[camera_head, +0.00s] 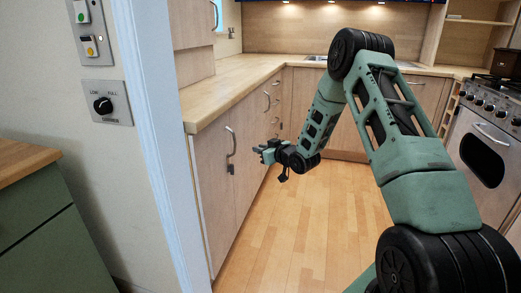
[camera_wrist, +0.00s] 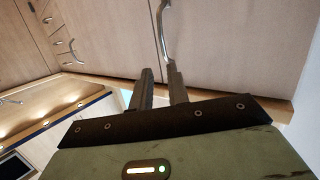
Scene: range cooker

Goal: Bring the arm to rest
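My arm reaches forward in the head view, with its elbow raised and the forearm angled down to the left. My gripper (camera_head: 262,152) is in front of the wooden cabinet doors on the left, above the floor. The wrist view shows my gripper (camera_wrist: 159,70) with its two dark fingers parted and nothing seen between them. A curved metal door handle (camera_wrist: 161,28) lies just beyond the right fingertip; I cannot tell from this view whether they touch. In the head view the same kind of handle (camera_head: 231,143) appears a little left of the gripper.
A wooden worktop (camera_head: 235,83) runs above the cabinets. A range cooker (camera_head: 490,140) stands at the right. A white door frame (camera_head: 150,150) and a green cabinet (camera_head: 50,220) are at the left. The wooden floor (camera_head: 300,225) is clear.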

